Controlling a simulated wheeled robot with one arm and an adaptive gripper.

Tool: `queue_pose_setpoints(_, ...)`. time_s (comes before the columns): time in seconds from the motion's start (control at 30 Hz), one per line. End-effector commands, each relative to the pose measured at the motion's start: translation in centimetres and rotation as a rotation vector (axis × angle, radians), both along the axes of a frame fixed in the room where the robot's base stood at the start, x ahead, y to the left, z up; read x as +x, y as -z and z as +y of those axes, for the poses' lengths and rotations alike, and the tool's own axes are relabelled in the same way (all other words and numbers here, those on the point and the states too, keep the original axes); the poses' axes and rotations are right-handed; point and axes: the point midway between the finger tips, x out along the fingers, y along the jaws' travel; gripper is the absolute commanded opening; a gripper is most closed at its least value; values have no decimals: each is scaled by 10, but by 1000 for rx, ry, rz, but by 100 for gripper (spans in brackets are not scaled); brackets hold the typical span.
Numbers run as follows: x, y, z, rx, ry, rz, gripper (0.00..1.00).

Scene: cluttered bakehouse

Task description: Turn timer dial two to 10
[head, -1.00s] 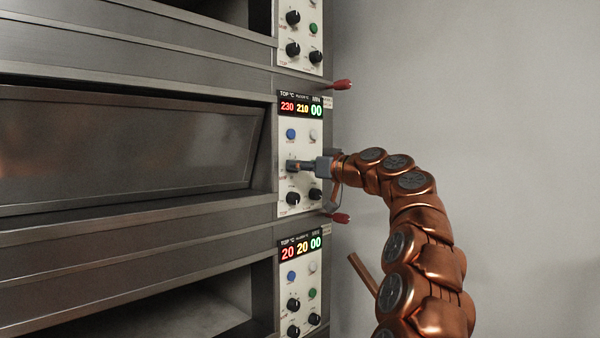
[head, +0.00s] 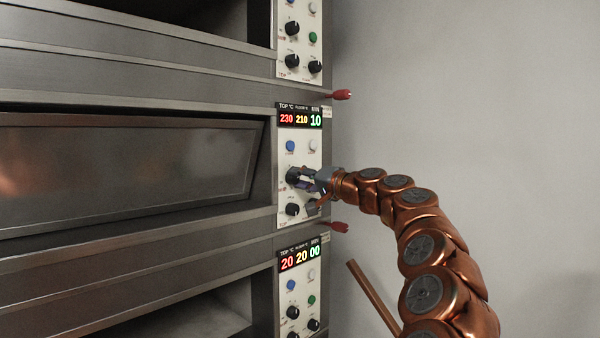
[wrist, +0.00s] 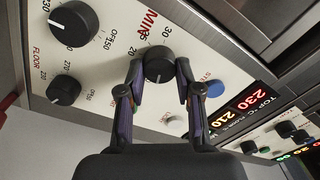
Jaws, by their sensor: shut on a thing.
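The middle oven's control panel (head: 314,155) has a display (head: 300,119) reading 230, 210 and a green 10. The black timer dial (wrist: 158,65), marked MIN with 20 and 30 beside it, sits between my two fingers in the wrist view. In the head view the dial (head: 292,176) is partly covered by the fingers. My gripper (wrist: 160,72) is shut on this dial, a finger on either side. The gripper (head: 305,180) reaches the panel from the right in the head view.
Two black temperature knobs (wrist: 73,24) (wrist: 64,90) are close to the fingers. A blue button (wrist: 215,88) is on the other side. Red handles (head: 342,95) (head: 339,226) stick out at the panel's right. The wall side at right is free.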

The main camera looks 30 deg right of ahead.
Motion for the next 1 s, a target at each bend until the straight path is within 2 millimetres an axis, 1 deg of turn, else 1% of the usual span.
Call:
queue_pose_setpoints(0.03, 0, -3, 0, 32, 0, 6, 0)
queue_pose_setpoints(0.2, -1, -3, -1, 124, 2, 26, 0)
queue_pose_setpoints(0.4, -1, -2, -1, 186, 2, 41, 0)
queue_pose_setpoints(0.97, 0, 0, -2, 213, 3, 47, 0)
queue_pose_setpoints(1.0, -1, 0, -2, 213, 3, 47, 37)
